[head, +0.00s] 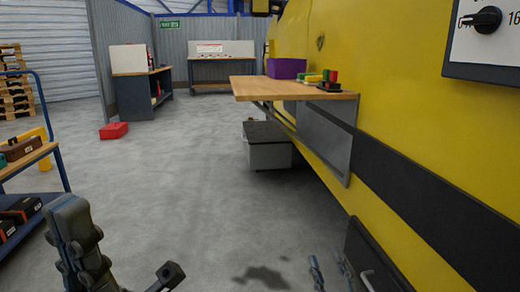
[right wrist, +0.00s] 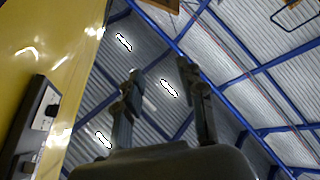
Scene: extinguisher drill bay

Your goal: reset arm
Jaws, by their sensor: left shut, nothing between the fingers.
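My left gripper (head: 68,212) stands at the lower left of the head view, its dark fingers together and pointing up, with nothing seen between them. My right gripper (head: 328,262) shows only its fingertips at the bottom edge of the head view, right of the middle. In the right wrist view its two fingers (right wrist: 158,75) stand apart and empty, with the roof behind them. Neither gripper touches any object that I can see.
A yellow wall (head: 400,100) runs along the right with a wooden shelf (head: 290,90) bearing a purple bin (head: 286,68). A grey box (head: 266,154) sits below. A blue cart (head: 40,165) stands left.

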